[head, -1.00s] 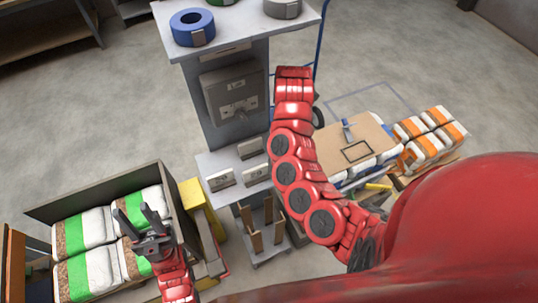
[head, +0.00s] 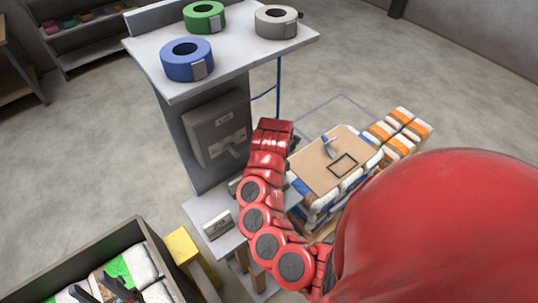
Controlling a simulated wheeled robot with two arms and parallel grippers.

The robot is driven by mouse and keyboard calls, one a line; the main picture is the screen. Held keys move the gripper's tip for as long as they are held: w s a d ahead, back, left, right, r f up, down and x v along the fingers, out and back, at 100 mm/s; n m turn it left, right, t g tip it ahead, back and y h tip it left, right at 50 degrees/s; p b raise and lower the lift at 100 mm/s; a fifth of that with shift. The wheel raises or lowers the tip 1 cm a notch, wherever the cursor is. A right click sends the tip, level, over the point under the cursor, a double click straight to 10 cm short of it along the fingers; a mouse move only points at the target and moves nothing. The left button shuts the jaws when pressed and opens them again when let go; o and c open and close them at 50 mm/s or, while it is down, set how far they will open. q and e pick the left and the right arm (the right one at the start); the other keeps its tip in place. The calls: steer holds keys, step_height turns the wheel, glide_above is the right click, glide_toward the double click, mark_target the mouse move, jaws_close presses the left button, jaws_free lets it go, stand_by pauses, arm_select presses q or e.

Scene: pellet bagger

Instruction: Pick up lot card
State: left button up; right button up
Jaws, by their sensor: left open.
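A small whitish block-like item that may be a lot card or its holder (head: 217,226) stands on the low grey shelf (head: 202,208) of the station. Any print on it is too small to read. Another similar piece (head: 234,185) is mostly hidden behind my red right arm. My left gripper (head: 104,288) is open at the bottom left, over the bags in the crate and well away from the shelf. The bottom edge cuts it off. My right arm rises in front of the station, and its gripper does not show.
Blue (head: 188,60), green (head: 204,17) and grey (head: 276,21) rolls lie on the station's top. A grey box (head: 217,127) is fixed to its column. A crate of bags (head: 70,262) and a yellow post (head: 186,252) stand left. A board-topped bag stack (head: 318,172) stands right.

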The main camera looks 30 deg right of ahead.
steer(key=shift+s+d+r, duration=0.1)
steer(key=shift+s+d, duration=0.2)
steer(key=shift+s, duration=0.05)
steer(key=shift+s+r, duration=0.1)
steer(key=shift+s, duration=0.1)
steer(key=shift+c, duration=0.6)
steer(key=shift+a, duration=0.2)
steer(key=shift+c, duration=1.2)
steer(key=shift+w+a, duration=0.25)
steer(key=shift+w, duration=0.1)
jaws_close()
steer(key=shift+s+d, duration=0.15)
steer(key=shift+d, duration=0.05)
steer(key=shift+r, duration=0.1)
